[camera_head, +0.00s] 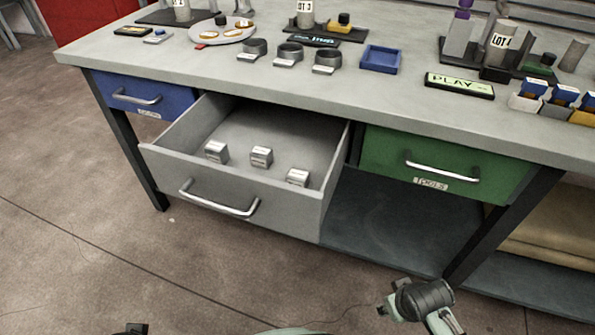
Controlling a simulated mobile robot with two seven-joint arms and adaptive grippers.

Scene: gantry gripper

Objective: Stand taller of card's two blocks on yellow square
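I cannot make out a card with two blocks or a yellow square for certain in the head view. Three small silver-grey blocks, left (216,152), middle (261,156) and right (297,177), sit apart in the open grey drawer (226,192). Part of my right arm (425,299) shows at the bottom right, in front of the bench and away from the blocks; its fingers are not clear. A dark piece, perhaps of my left gripper (135,328), just shows at the bottom edge. I see nothing held.
The grey bench top (200,65) carries a plate (222,31), three round grey holders, a blue tray (380,59), a PLAY sign (459,86) and bottles at the back. Blue (145,93) and green (443,164) drawers are shut. The open drawer juts out over clear floor.

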